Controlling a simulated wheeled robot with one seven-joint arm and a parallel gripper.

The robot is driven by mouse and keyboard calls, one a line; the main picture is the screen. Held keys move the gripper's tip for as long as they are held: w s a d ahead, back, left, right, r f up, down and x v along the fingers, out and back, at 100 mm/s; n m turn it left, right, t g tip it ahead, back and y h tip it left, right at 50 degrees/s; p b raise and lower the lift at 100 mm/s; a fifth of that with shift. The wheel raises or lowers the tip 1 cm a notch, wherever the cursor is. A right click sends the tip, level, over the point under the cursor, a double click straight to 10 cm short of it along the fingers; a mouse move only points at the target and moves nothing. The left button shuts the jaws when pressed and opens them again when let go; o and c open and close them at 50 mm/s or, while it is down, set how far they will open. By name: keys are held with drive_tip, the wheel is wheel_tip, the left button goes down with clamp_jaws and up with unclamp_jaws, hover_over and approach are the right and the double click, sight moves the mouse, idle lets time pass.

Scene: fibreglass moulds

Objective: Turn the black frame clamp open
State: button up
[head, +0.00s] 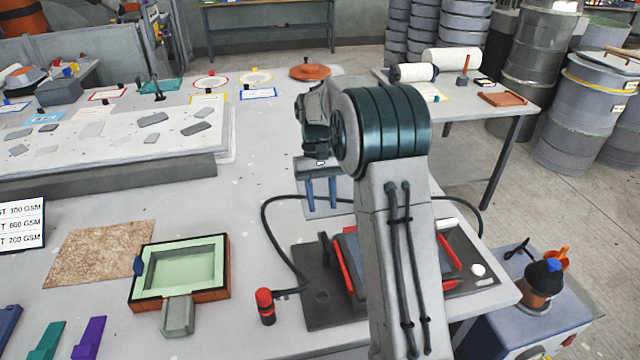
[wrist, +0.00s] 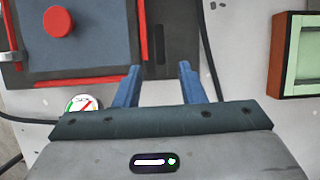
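A dark plate (head: 318,305) carries a red-edged frame (head: 341,262) on the table, partly hidden by my arm. A black upright piece (head: 325,248), apparently the frame clamp, stands at the frame's left side. In the wrist view the red frame edge (wrist: 143,30) borders a blue-grey panel with a red knob (wrist: 59,22). A dark bar (wrist: 162,40) beside that edge may be the clamp; its position is hard to tell. My gripper (head: 321,190) has two blue fingers apart with nothing between them, above the table behind the plate. It also shows in the wrist view (wrist: 158,78).
A green-lined mould (head: 222,285) with side clips stands left of the plate. A round coloured disc (wrist: 82,103) lies near the frame.

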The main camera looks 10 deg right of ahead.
drive_tip(key=v, duration=0.4)
drive_tip(key=shift+w+r, duration=0.1)
drive_tip(key=shift+r, duration=0.1)
drive_tip(key=s+r+t, duration=0.2)
drive_tip(key=s+r, duration=0.1)
drive_tip(key=s, duration=0.4)
drive_tip(key=s+r+t, duration=0.2)
drive_tip(key=s+r, duration=0.1)
drive_tip(key=s, duration=0.4)
drive_tip(key=s+f+t, duration=0.3)
drive_tip(key=s+f, duration=0.1)
drive_tip(key=s, duration=0.9)
drive_tip(key=shift+s+d+f, duration=0.15)
drive_tip(key=shift+s+d, duration=0.15)
